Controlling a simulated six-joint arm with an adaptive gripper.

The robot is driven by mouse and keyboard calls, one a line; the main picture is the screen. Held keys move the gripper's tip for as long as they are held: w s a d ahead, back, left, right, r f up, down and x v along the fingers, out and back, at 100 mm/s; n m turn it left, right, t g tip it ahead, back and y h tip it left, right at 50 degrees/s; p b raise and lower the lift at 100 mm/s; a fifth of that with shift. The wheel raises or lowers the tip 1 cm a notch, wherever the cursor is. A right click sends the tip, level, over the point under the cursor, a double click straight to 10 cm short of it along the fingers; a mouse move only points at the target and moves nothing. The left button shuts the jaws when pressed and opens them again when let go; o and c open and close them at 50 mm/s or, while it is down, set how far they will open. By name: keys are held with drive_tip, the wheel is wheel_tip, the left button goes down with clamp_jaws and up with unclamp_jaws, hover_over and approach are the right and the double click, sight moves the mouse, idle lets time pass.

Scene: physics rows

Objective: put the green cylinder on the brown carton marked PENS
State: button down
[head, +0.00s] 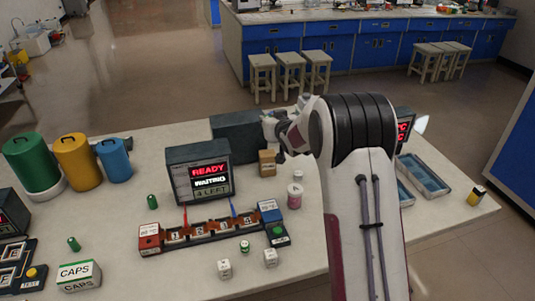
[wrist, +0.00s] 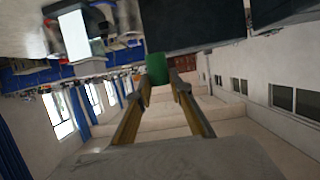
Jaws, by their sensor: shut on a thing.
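In the wrist view my gripper (wrist: 161,82) is shut on a green cylinder (wrist: 158,69), held between the two fingertips. In the head view my wrist is raised over the table's far side; the fingertips and held cylinder cannot be made out there. A small brown carton (head: 267,163) stands on the table below my wrist, right of the display screen. Its marking is too small to read. Other green cylinders stand at the left, one behind the numbered row (head: 152,201) and one near the CAPS box (head: 74,244).
The display (head: 200,172) reads READY, WAITING, 4 LEFT. A dark box (head: 237,136) stands behind the carton. Pink-and-white jars (head: 295,194) stand to its right front. A numbered row of slots (head: 210,231), a white CAPS box (head: 79,276) and blue trays (head: 424,176) are also on the table.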

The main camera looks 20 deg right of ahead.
hover_over(269, 156)
drive_tip(key=shift+w+f, duration=0.15)
drive_tip(key=shift+f, duration=2.9)
drive_tip(key=shift+f, duration=1.9)
drive_tip(key=shift+f, duration=0.15)
drive_tip(key=c, duration=1.8)
unclamp_jaws()
drive_tip(key=shift+r, duration=0.2)
drive_tip(key=shift+v, duration=6)
